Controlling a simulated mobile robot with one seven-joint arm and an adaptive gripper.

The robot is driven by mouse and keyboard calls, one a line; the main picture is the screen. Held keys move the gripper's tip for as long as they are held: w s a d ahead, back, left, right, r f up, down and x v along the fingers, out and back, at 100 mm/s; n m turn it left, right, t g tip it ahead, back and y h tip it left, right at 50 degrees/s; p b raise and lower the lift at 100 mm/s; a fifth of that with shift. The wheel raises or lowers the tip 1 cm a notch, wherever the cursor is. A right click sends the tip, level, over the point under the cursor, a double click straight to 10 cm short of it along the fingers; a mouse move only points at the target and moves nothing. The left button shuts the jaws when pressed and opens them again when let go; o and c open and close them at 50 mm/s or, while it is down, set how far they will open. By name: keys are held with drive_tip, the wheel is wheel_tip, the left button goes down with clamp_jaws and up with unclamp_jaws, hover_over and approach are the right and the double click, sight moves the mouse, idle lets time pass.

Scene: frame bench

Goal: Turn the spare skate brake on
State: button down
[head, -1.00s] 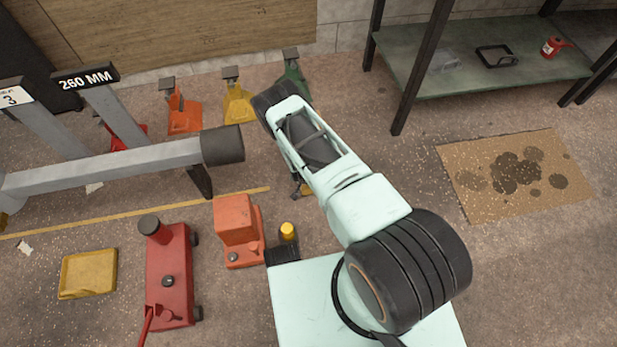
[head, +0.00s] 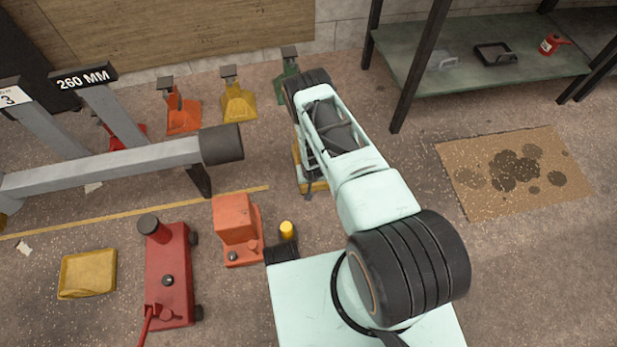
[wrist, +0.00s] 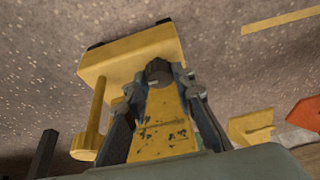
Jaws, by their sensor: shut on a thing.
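A yellow rod with a round end (wrist: 90,130) stands left of the fingers. I cannot read the knob's setting.
An orange unit (head: 235,225), a red jack (head: 170,275) and a yellow tray (head: 88,273) sit on the floor to the left. Orange (head: 183,112), yellow (head: 238,100) and green (head: 290,83) stands line the wall. A grey beam (head: 110,165) reaches toward my arm.

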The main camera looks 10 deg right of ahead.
drive_tip(key=shift+w, duration=0.1)
drive_tip(key=c, duration=1.9)
unclamp_jaws()
drive_tip(key=shift+r, duration=0.1)
drive_tip(key=v, duration=1.2)
